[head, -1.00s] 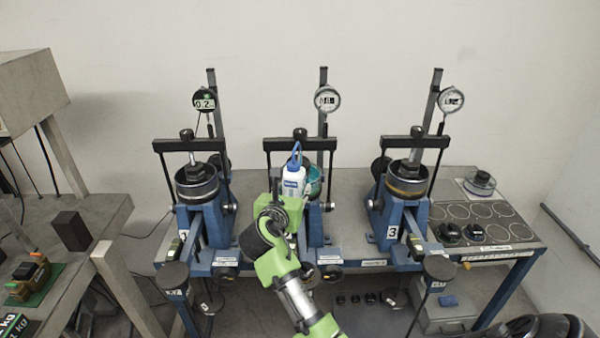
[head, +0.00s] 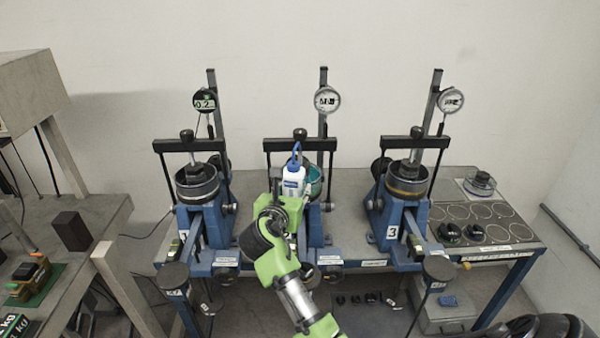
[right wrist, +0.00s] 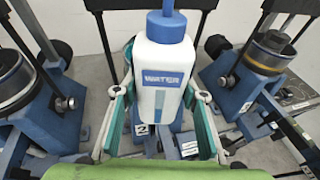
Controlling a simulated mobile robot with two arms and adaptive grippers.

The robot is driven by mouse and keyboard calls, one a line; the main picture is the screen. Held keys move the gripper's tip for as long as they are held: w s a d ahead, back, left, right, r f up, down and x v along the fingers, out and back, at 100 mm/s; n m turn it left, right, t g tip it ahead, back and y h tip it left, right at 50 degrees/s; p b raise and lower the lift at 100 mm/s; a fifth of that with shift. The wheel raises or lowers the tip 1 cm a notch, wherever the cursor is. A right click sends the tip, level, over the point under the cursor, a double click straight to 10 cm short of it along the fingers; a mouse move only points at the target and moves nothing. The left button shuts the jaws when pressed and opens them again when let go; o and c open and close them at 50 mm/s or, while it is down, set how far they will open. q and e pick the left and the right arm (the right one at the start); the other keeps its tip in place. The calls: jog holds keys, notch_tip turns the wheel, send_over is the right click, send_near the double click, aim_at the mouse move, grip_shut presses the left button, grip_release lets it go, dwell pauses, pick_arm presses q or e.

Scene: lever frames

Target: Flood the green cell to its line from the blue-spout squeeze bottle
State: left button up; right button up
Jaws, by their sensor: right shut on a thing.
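The white squeeze bottle (head: 293,181) has a blue cap and spout and a blue "WATER" label (right wrist: 165,78). My right gripper (head: 288,202) is shut around its body and holds it roughly upright, in front of the middle lever frame. In the right wrist view its fingers (right wrist: 162,105) lie on both sides of the bottle. The green cell (head: 315,182) is on that middle frame, just right of and behind the bottle in the head view; the bottle hides much of it. Its fill line and water level cannot be made out. My left gripper is not in view.
Lever frames with a black-ringed cell (head: 197,182) and a yellow-ringed cell (head: 405,187) stand either side. A dark crossbar (head: 325,145) and dial gauge (head: 327,99) rise above the middle cell. Several dark weights (head: 450,232) lie at the right of the bench.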

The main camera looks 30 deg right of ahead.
aim_at(291, 177)
jog(key=shift+r+p, duration=1.5)
jog(key=shift+p, duration=0.2)
jog(key=shift+r, duration=1.05)
jog(key=shift+f, duration=0.1)
